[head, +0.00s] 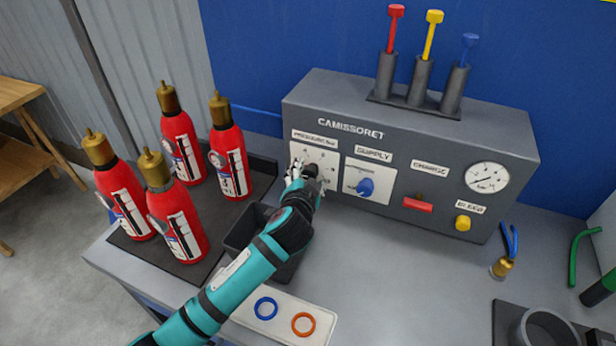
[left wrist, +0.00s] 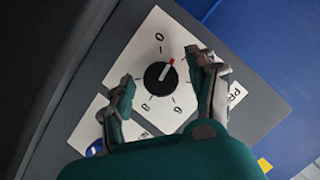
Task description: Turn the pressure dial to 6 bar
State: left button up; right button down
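The pressure dial is a black round knob (left wrist: 160,76) with a red pointer mark, on a white numbered plate (left wrist: 150,50) in the left wrist view. The red mark points up and right there, a little clockwise of the 0; the 6 and 8 are at the lower side. In the head view the dial plate (head: 331,166) is partly hidden by my left gripper (head: 304,178). My left gripper (left wrist: 166,78) is open, with one finger on each side of the knob; gaps show between fingers and knob. My right gripper is in neither view.
The grey console (head: 400,130) also carries a blue supply knob (head: 365,187), a red charge handle (head: 417,205), a yellow bleed button (head: 462,223) and a gauge (head: 486,178). Several red extinguishers (head: 232,165) stand left. A dark bin (head: 240,238) lies under my left arm.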

pick_arm(q)
jog(key=v, duration=1.2)
